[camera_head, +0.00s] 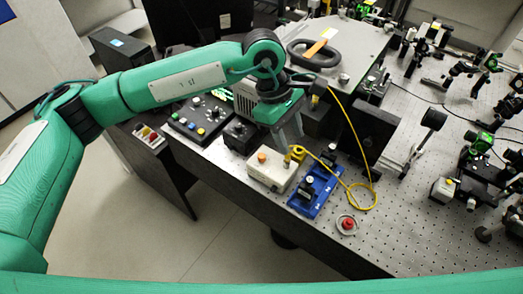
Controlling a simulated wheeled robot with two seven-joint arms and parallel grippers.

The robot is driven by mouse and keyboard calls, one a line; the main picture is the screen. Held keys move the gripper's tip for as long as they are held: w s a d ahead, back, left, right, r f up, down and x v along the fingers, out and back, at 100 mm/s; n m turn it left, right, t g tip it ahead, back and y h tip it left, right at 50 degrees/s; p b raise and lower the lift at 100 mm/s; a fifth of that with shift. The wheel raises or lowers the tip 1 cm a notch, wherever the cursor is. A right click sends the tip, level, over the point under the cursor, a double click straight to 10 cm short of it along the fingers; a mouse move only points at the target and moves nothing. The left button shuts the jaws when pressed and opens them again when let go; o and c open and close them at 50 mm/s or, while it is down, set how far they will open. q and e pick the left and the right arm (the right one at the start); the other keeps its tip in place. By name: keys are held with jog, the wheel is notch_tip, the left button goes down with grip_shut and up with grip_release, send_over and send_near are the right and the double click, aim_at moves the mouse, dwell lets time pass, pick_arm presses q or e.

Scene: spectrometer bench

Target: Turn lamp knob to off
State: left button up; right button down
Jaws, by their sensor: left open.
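My left gripper (292,143) reaches in from the left, its grey fingers pointing down and apart, with nothing seen between them. It is over the back right part of a beige box (268,178) near the bench's front edge. An orange knob (262,157) is on the box's top, just left of the fingers. A black box (240,136) with a small dial stands left of the gripper. I cannot tell which knob is the lamp's, or how it is set. Contact between the fingers and the box is unclear. My right gripper is not in view.
A yellow cable (352,150) loops right of the gripper. A blue tray (316,192) and a red button (347,224) are to the right. A button panel (201,118) is to the left. Optics mounts crowd the right side. The front right of the perforated bench (430,245) is clear.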

aim_at(262, 155)
pick_arm(q)
jog(key=w+a+r+t+y, duration=0.1)
jog(key=w+a+t+y, duration=0.1)
jog(key=w+a+y, duration=0.3)
jog(key=shift+h, duration=0.7)
jog(key=f+p, duration=0.1)
jog(key=f, duration=0.3)
jog(key=f+p, duration=0.2)
jog(key=f, duration=0.3)
jog(key=a+f+p, duration=0.1)
jog(key=f+p, duration=0.1)
jog(key=f, duration=0.2)
jog(key=shift+s+f, duration=0.2)
jog(key=shift+f, duration=0.1)
grip_shut()
